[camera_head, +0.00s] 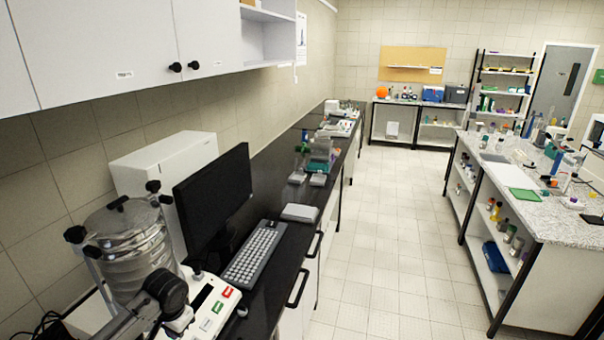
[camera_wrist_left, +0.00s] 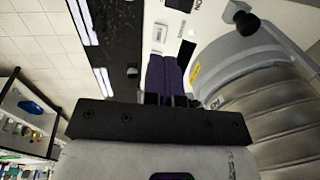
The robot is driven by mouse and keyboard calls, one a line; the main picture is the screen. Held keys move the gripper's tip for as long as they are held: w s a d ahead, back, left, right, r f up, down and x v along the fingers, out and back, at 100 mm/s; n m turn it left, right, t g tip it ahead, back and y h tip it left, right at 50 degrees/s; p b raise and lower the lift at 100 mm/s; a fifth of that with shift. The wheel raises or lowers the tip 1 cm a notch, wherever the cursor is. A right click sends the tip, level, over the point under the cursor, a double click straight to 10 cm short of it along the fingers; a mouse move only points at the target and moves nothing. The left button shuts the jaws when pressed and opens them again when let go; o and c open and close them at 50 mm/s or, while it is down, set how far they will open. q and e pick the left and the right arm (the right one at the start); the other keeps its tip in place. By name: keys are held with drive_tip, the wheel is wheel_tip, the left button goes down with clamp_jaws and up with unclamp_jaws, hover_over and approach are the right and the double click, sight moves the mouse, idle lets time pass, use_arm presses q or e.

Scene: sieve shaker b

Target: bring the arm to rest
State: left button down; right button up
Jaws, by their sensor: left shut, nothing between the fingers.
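The sieve shaker (camera_head: 135,248) stands at the lower left of the head view, with a stack of round metal sieves, a lid and black clamp knobs. Its white control panel (camera_head: 215,303) has a red and a green button. My left gripper (camera_head: 179,318) is at the bottom, in front of the sieve stack and beside the panel. In the left wrist view its short dark fingers (camera_wrist_left: 166,99) are shut and empty, with the shaker's panel and metal stack (camera_wrist_left: 265,100) beyond them. Any gap to the shaker is unclear. My right gripper is not in view.
A monitor (camera_head: 213,200) and keyboard (camera_head: 255,252) stand beside the shaker on the black bench. White wall cabinets (camera_head: 95,45) hang above. The tiled floor (camera_head: 385,250) is clear between this bench and the granite-topped island (camera_head: 545,215) on the right.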

use_arm(q)
drive_tip(key=w+d+r+m+t+y, duration=0.1)
drive_tip(key=d+r+m+t, duration=0.15)
drive_tip(key=r, duration=0.35)
drive_tip(key=w+d+r+m+t, duration=0.1)
drive_tip(key=w+d+r+t, duration=0.1)
drive_tip(key=d+r+t, duration=0.35)
drive_tip(key=s+d+r+t+h, duration=0.1)
drive_tip(key=s+d+r+t, duration=0.1)
drive_tip(key=s+d+r, duration=0.4)
drive_tip(key=s+f+n+g+h, duration=0.1)
drive_tip(key=s+f+n+g, duration=0.1)
drive_tip(key=s+f, duration=0.85)
drive_tip(key=s+f+n+g, duration=0.1)
drive_tip(key=s+f+g, duration=0.2)
drive_tip(key=s+f, duration=0.8)
drive_tip(key=s+f+n+g+h, duration=0.15)
drive_tip(key=s+f, duration=0.55)
drive_tip(key=s, duration=0.9)
wheel_tip(320, 180, up, 15)
drive_tip(key=p, duration=1.4)
drive_tip(key=shift+w+y+p, duration=0.2)
drive_tip(key=shift+y+p, duration=0.15)
drive_tip(key=shift+d+g, duration=0.1)
drive_tip(key=shift+g, duration=0.15)
